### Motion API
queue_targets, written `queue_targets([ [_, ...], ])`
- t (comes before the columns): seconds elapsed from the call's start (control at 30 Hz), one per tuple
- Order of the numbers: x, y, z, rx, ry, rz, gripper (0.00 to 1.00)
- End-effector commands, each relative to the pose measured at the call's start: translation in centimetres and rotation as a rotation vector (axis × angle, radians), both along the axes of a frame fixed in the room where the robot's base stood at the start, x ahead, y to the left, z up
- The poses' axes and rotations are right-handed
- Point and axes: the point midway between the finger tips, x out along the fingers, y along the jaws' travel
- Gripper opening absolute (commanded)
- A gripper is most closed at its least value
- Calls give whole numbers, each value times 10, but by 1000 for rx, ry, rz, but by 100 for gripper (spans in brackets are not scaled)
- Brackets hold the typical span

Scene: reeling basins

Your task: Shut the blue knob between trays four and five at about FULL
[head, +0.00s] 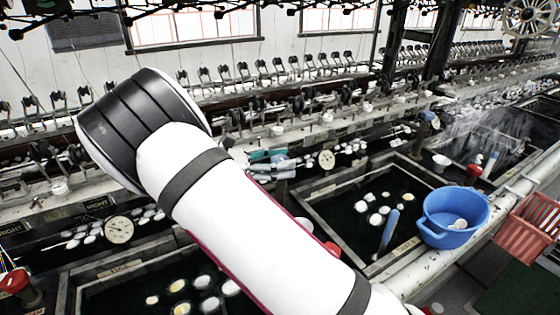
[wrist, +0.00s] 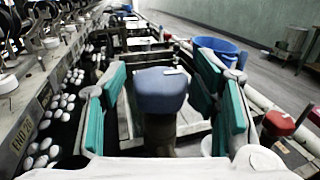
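A blue knob (wrist: 160,92) on a dark post stands in the middle of the wrist view, with a small pale mark on its top. My gripper (wrist: 162,76) is open, with one teal-padded finger on each side of the knob. A narrow gap seems to show beside the knob, though I cannot tell about contact lower down. In the head view my gripper (head: 268,164) is small and partly hidden by my arm, and the blue knob (head: 283,161) shows only in part beside it. No FULL marking is readable.
Dark water basins with white cocoons (head: 375,208) lie around the knob. A blue tub (head: 455,218) stands on the ledge, with a red crate (head: 532,222) beyond it. Red knobs (head: 473,173) and round gauges (head: 326,159) stand along the row. Reeling machinery lines the back.

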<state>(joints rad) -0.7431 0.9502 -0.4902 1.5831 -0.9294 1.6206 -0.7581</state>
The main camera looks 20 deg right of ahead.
Motion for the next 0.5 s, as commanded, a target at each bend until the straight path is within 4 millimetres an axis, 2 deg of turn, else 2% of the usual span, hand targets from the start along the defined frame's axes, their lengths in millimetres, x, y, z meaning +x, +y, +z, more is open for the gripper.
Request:
queue_targets([
  [0.33, 1, 5, -1, 1, 0, 2, 57],
  [0.5, 3, 28, -1, 1, -1, 5, 57],
])
